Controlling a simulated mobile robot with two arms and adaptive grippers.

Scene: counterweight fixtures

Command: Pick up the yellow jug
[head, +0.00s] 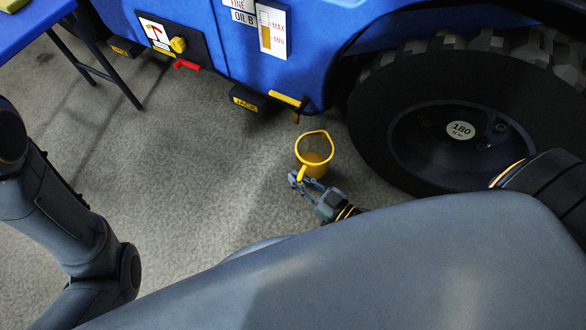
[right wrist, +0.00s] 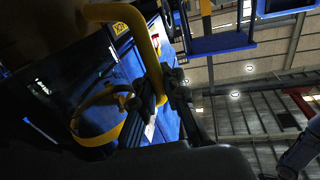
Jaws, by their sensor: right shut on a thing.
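The yellow jug (head: 316,158) is in the middle of the head view, between the blue machine and my body, with its open rim facing up toward the camera. My right gripper (head: 299,180) is at its near left side, shut on the jug's handle. In the right wrist view the yellow handle (right wrist: 149,52) passes close by the dark fingers of the gripper (right wrist: 168,92). I cannot tell whether the jug touches the floor. My left arm shows at the left of the head view, but its gripper is out of view.
The blue machine (head: 190,15) fills the back, with a yellow lever (head: 285,99) and a jack block (head: 246,99) jutting out low. A large black wheel (head: 450,125) stands close right of the jug. A blue table (head: 28,22) is at upper left. Grey floor (head: 200,170) is clear left of the jug.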

